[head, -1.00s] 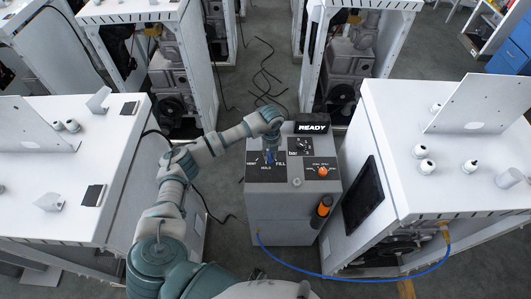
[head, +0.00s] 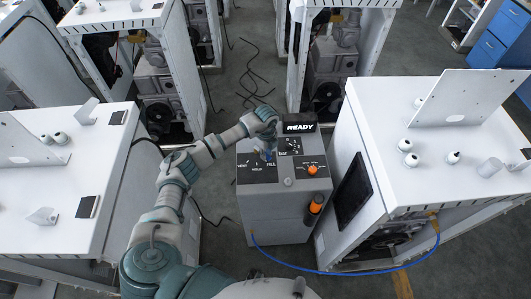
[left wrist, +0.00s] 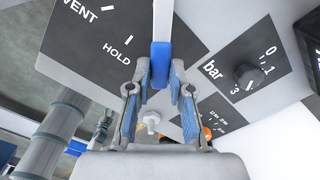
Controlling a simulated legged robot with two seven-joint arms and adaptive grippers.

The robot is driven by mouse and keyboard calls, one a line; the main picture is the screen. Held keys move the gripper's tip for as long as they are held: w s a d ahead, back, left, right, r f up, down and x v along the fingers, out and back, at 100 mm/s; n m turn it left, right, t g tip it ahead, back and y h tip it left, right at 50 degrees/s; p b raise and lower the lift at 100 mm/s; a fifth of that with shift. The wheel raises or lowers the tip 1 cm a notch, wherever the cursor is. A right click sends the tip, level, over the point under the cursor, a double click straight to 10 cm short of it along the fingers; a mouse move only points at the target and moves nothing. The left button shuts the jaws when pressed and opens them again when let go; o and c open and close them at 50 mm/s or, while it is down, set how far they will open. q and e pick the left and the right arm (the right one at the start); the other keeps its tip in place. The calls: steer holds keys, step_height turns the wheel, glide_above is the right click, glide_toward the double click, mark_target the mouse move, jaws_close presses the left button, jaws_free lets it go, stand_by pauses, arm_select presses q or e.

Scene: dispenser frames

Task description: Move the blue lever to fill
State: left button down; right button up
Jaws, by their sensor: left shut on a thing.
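The dispenser (head: 282,212) is a grey box with a sloped top and a black panel marked VENT, HOLD and FILL. The blue lever (left wrist: 161,62) stands over this panel and shows between my fingers in the left wrist view. It lies past the HOLD mark; in the head view it is near the FILL label. The FILL mark is hidden in the wrist view. My left gripper (head: 267,148) reaches down from above and is shut on the lever; its fingers (left wrist: 160,78) lie on either side of it. My right gripper is not in view.
A READY display (head: 299,127), a bar knob (left wrist: 246,75) and an orange knob (head: 312,170) are close by on the dispenser.

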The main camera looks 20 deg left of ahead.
arm_select(q)
steer(key=shift+s+f, duration=0.1)
steer(key=shift+f, duration=0.05)
steer(key=c, duration=1)
jaws_free()
steer(key=shift+c, duration=0.2)
step_height(320, 180, up, 12)
steer(key=shift+w, duration=0.2)
